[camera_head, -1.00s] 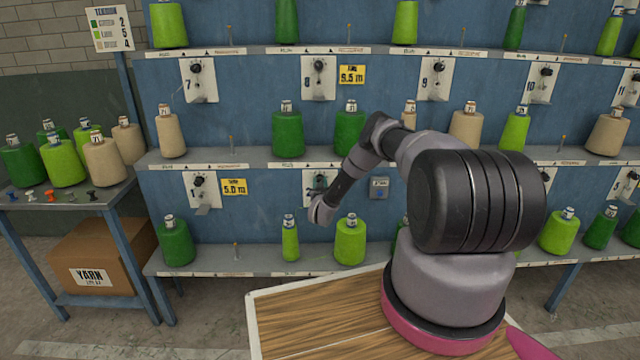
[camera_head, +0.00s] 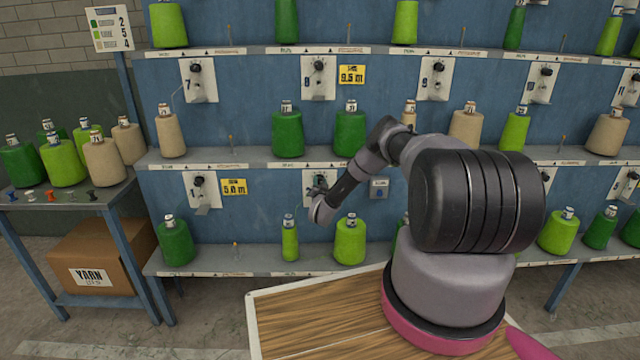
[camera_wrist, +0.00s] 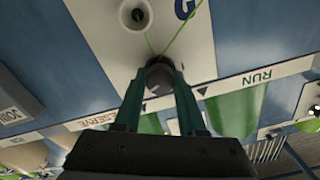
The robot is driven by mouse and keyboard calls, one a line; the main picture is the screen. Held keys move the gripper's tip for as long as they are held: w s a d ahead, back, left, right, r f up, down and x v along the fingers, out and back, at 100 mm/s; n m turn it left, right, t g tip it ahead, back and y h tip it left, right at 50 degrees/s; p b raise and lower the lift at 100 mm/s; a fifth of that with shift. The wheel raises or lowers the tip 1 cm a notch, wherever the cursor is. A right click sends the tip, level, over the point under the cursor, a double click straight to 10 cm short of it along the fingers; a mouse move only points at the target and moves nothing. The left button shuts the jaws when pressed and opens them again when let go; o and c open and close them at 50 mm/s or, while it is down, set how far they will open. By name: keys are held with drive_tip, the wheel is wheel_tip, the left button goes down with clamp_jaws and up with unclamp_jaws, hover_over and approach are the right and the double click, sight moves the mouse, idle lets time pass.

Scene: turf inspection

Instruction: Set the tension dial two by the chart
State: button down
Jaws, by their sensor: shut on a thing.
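The white panel of dial two (camera_head: 308,183) is on the lower row of the blue rack, mostly hidden by my gripper (camera_head: 320,190) in the head view. In the wrist view, my gripper's green fingers (camera_wrist: 161,86) are shut on a dark round dial knob (camera_wrist: 160,72) on a white panel. The knob's pointer setting cannot be read. A green thread runs from a white guide (camera_wrist: 135,14) near the knob. The tension chart (camera_head: 110,28) at top left shows 2, 5 and 4 beside dark green, light green and beige swatches.
Light green cones (camera_head: 350,242) stand on the shelf below my gripper. A yellow tag (camera_head: 234,187) reading 5.0 m is left of it, and a small grey box (camera_head: 379,188) is right. A table (camera_head: 70,199) with cones and coloured pegs stands at the left.

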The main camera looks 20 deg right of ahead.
drive_tip(key=shift+m, duration=1.1)
drive_tip(key=shift+c, duration=2.4)
unclamp_jaws()
drive_tip(key=v, duration=1.1)
drive_tip(key=shift+w, duration=0.1)
